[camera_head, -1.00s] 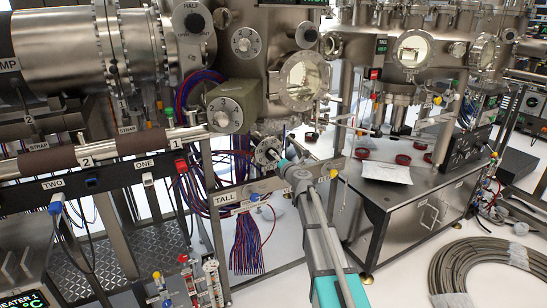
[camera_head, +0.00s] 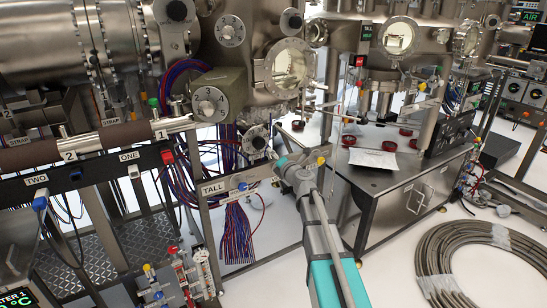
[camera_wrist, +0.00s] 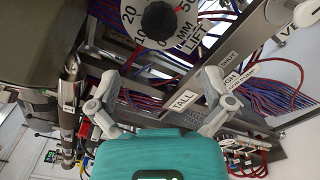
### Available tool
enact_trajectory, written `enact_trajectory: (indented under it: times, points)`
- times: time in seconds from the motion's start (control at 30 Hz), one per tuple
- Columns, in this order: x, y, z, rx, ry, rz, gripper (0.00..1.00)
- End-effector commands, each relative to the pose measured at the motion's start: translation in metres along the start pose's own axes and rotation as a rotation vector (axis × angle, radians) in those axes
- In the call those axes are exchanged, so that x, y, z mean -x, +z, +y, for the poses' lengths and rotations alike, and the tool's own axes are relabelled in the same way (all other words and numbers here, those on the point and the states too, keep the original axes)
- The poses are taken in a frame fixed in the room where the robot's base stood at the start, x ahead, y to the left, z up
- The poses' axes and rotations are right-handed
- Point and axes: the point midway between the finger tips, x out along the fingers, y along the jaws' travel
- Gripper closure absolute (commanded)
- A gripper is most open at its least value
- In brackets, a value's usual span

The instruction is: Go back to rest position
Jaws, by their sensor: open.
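My gripper (camera_wrist: 160,82) shows in the wrist view with its two grey fingers spread wide apart. It is open and nothing is held between them. Beyond the fingers are a lift dial (camera_wrist: 158,22) with a black knob, a TALL label (camera_wrist: 184,100) on a metal rail, and red and blue cables. In the head view my arm reaches up from the bottom middle, its far end near the TALL rail (camera_head: 214,188) and a small round dial (camera_head: 257,140). The fingers cannot be made out clearly there.
Steel chambers with round windows (camera_head: 289,68) stand behind the arm. A steel cabinet (camera_head: 415,200) with red-rimmed dishes and a paper sheet (camera_head: 373,159) is to the right. A coiled hose (camera_head: 432,262) lies on the floor. Red and blue cables (camera_head: 238,232) hang left of the arm.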

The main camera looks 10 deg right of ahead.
Motion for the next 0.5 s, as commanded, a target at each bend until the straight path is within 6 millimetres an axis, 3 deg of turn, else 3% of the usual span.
enact_trajectory:
  times: [0.27, 0.5]
  points:
    - [0.004, -0.008, 0.006, 0.095, 0.003, 0.034, 0.00]
    - [0.018, -0.039, 0.022, 0.450, 0.028, 0.168, 0.00]
